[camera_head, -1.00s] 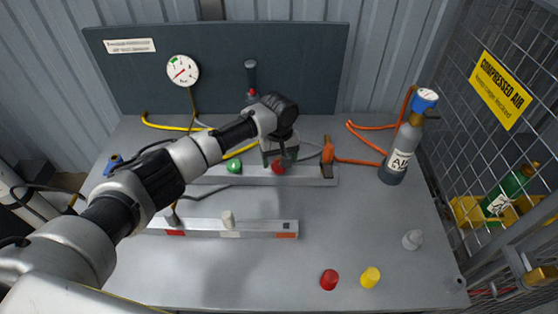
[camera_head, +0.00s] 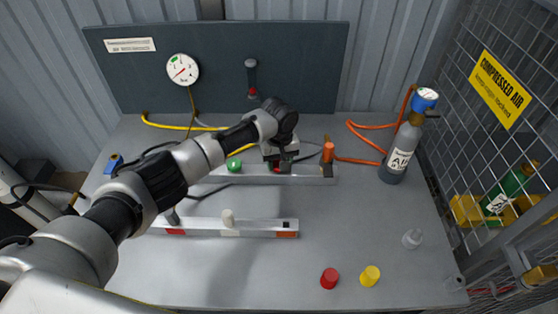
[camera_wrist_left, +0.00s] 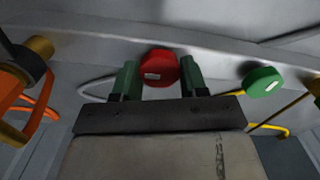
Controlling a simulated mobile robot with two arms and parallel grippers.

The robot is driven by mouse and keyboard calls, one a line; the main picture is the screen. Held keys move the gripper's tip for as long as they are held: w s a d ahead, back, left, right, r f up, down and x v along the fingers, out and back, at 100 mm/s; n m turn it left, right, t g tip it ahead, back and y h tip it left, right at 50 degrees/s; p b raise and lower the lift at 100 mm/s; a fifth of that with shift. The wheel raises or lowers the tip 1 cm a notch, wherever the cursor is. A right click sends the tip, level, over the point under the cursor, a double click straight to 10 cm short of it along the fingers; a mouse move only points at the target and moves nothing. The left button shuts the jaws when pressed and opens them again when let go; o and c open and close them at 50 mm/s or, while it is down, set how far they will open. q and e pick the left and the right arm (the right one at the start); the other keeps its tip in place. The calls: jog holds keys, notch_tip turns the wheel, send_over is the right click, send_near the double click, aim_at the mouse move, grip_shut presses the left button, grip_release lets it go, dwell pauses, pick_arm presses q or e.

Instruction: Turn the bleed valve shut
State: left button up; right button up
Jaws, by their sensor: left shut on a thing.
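A round red knob (camera_wrist_left: 158,67) with a small pale label sits between the two green fingers of my left gripper (camera_wrist_left: 161,80) in the wrist view. The fingers are shut on its sides. In the head view my left gripper (camera_head: 278,164) is at the rear rail and hides most of this knob. A green knob (camera_head: 235,165) is left of it on the same rail, and shows at right in the wrist view (camera_wrist_left: 263,81). An orange handle (camera_head: 328,152) stands at the rail's right end. I cannot read which one is marked as the bleed valve.
A pressure gauge (camera_head: 182,70) hangs on the dark back panel. An air cylinder (camera_head: 398,158) stands at right by the mesh cage. A front rail (camera_head: 258,228) carries a white post. Red (camera_head: 329,278) and yellow (camera_head: 370,276) caps are on the bare front bench.

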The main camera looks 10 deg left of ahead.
pick_arm(q)
jog(key=shift+m, duration=0.3)
jog(key=m+p, duration=0.2)
jog(key=shift+r+m, duration=0.1)
jog(key=shift+m, duration=0.3)
jog(key=m+p, duration=0.1)
jog(key=m, duration=0.3)
jog(key=m+p, duration=0.1)
jog(key=m, duration=0.9)
jog(key=shift+m, duration=0.4)
jog(key=o, duration=0.9)
jog(key=shift+o, duration=0.2)
